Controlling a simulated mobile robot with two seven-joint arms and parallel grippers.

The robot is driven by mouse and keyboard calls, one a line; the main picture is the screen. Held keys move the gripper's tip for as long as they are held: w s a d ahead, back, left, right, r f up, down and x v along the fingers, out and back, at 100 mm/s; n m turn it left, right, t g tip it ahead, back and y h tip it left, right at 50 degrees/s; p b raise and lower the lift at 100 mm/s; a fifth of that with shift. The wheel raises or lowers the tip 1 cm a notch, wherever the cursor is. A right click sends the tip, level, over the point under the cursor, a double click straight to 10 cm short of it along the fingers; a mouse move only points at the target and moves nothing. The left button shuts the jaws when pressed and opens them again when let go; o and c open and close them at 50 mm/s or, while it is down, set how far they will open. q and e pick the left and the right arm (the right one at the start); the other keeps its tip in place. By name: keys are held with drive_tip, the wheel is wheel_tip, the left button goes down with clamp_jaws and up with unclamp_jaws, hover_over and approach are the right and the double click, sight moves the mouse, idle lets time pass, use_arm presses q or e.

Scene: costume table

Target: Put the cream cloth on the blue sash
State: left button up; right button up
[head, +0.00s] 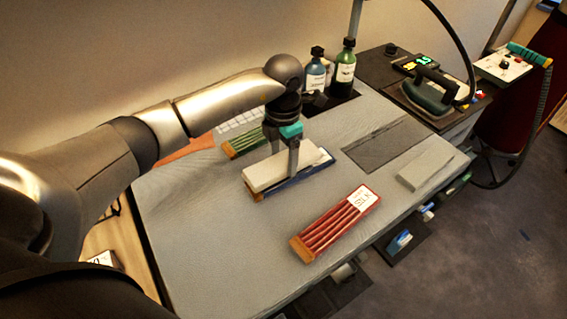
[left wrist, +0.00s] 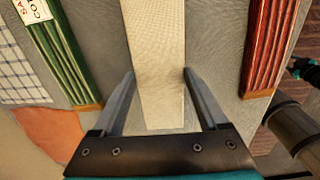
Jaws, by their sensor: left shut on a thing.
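The cream cloth (head: 268,175) is a long flat folded strip, held between the fingers of my left gripper (head: 283,158). It lies over the blue sash (head: 312,174), whose blue edge and orange-brown end show from under it. I cannot tell whether the cloth touches the sash. In the left wrist view the cream cloth (left wrist: 157,55) runs lengthwise between the two fingers of my left gripper (left wrist: 158,82). The blue sash is hidden there. My right gripper is not in view.
A red sash (head: 336,224) lies in front, and a green sash (head: 243,143) behind to the left. A grey folded block (head: 425,171) lies at the right. Bottles (head: 345,64) and an iron (head: 430,91) stand at the back. The front left of the grey table (head: 215,240) is clear.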

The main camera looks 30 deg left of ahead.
sight(284, 161)
use_arm(q)
drive_tip(key=shift+f, duration=1.25)
drive_tip(key=shift+f, duration=0.15)
drive_tip(key=o, duration=1.2)
drive_tip(key=shift+o, duration=0.2)
wheel_tip(284, 161, up, 12)
drive_tip(key=shift+r+p, duration=0.2)
drive_tip(key=shift+p, duration=0.1)
